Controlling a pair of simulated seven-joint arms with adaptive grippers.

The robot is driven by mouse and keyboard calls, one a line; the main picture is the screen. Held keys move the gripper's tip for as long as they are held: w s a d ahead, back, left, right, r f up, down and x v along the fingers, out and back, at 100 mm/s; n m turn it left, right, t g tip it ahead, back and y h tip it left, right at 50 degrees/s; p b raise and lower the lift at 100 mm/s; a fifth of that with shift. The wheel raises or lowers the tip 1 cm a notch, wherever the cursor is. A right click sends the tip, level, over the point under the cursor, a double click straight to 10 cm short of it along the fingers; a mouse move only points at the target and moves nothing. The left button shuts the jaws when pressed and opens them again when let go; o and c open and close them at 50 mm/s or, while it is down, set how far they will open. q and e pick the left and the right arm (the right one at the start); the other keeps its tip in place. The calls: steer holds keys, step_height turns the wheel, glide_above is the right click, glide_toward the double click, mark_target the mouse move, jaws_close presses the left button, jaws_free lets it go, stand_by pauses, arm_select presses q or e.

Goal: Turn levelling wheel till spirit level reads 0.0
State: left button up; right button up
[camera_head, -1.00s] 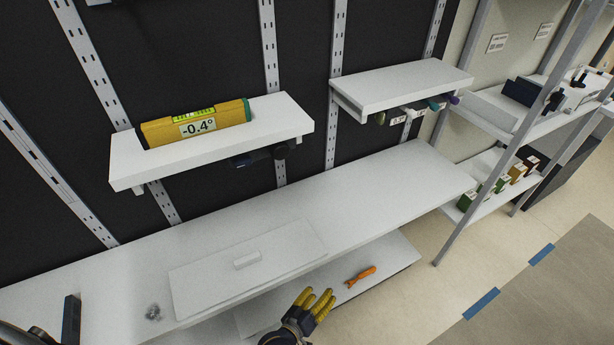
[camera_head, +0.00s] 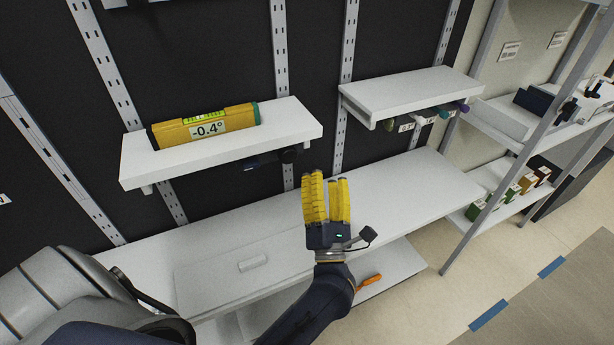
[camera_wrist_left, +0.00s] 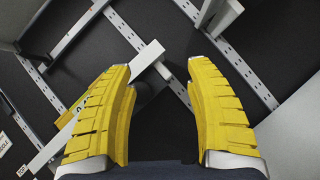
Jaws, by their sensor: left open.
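The yellow spirit level (camera_head: 170,132) lies on the left white wall shelf (camera_head: 270,128), and its display reads -0.4°. A dark knob, seemingly the levelling wheel (camera_head: 290,155), sits under the right part of that shelf. My left gripper (camera_head: 327,176) is raised in front of the shelves, open and empty, to the right of and a little below the knob in the head view. In the left wrist view, both yellow fingers (camera_wrist_left: 163,85) are spread apart, with the shelf (camera_wrist_left: 105,98) behind them. The dark wheel is hard to tell from the dark wall there. My right gripper is not visible.
A second white shelf (camera_head: 412,92) with several coloured knobs below it is at the right. A long white counter (camera_head: 410,180) runs below both shelves. An orange tool (camera_head: 370,281) lies lower down, partly hidden by my arm. A rack with small boxes stands farther right.

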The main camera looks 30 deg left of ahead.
mark_target(289, 160)
arm_select(q)
steer(key=a+n+g+y, duration=0.1)
steer(key=a+n, duration=0.1)
steer(key=s+a+n+g+y, duration=0.1)
steer(key=a+n+g, duration=0.1)
steer(key=a+n+g+y, duration=0.1)
steer(key=a+n+g, duration=0.1)
steer(key=a, duration=0.1)
steer(key=shift+s+a+f+n, duration=0.1)
steer(key=shift+s+n, duration=0.1)
steer(key=shift+n, duration=0.1)
steer(key=x, duration=0.5)
steer(key=shift+a, duration=0.1)
steer(key=shift+s, duration=0.1)
steer(key=c, duration=0.7)
steer(key=shift+n+y, duration=0.3)
steer(key=shift+c, duration=0.2)
